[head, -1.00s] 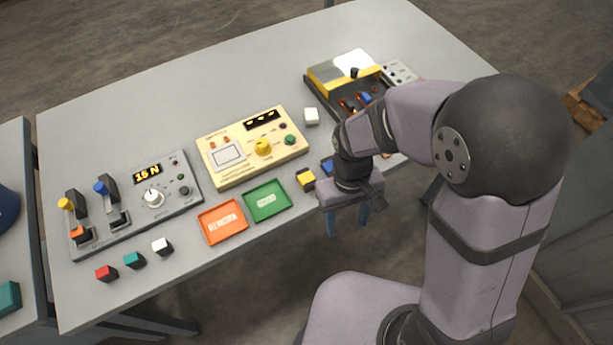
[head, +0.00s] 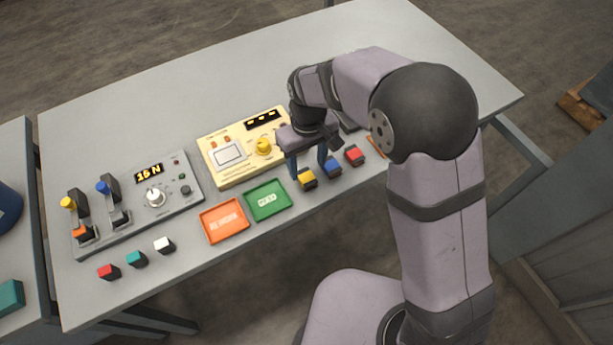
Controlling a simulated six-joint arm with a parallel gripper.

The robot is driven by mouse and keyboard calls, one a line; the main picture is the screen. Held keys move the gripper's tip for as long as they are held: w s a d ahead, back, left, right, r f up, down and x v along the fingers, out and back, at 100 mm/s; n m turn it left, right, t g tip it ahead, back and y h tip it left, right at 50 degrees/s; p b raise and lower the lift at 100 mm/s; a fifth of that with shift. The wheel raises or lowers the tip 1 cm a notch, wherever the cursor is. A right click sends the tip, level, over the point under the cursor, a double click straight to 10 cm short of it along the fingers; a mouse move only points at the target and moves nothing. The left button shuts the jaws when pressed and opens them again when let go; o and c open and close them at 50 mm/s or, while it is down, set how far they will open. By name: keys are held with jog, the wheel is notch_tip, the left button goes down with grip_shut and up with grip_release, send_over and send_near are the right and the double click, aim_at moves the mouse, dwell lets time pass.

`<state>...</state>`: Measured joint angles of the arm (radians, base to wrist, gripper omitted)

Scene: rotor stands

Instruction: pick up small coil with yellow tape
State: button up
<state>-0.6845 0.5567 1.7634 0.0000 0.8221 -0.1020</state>
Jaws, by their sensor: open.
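The small coil with yellow tape (head: 307,180) sits on the grey table near its front edge, a small dark piece with a yellow top. My gripper (head: 307,168) is open and empty, with its blue fingers pointing down. In this view the fingers appear just behind and above the yellow coil, one toward each side of it. I cannot tell how high the fingertips are above the table, or whether they touch the coil. A blue-topped coil (head: 333,171) and a red-topped coil (head: 354,155) stand in a row to the right.
A green tray (head: 268,213) and an orange tray (head: 214,233) lie left of the coils. A cream tester (head: 215,173) stands behind them. A grey force panel (head: 100,240) is at left, with red (head: 108,271), teal (head: 136,258) and white (head: 164,244) blocks before it. My arm hides the table's right part.

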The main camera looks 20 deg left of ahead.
aim_at(307, 177)
jog(key=shift+a+f+p, duration=0.1)
jog(key=shift+f+p, duration=1.15)
jog(key=shift+f, duration=1.4)
jog(key=shift+c, duration=0.7)
jog(key=c, duration=1.1)
jog(key=shift+r, duration=0.1)
notch_tip(307, 177, up, 10)
jog(key=b, duration=0.3)
jog(key=a+r+n+p, duration=0.1)
jog(key=a+n+p, duration=0.3)
jog(key=a+n, duration=0.2)
jog(key=a+r+n+p, duration=0.1)
jog(key=a+n+p, duration=0.3)
jog(key=a, duration=0.5)
jog(key=a+r+n+p, duration=0.1)
jog(key=a+n+p, duration=0.4)
jog(key=a+n, duration=0.2)
jog(key=shift+w+a+n, duration=0.15)
jog(key=shift+w+n, duration=0.05)
jog(key=shift+n, duration=0.3)
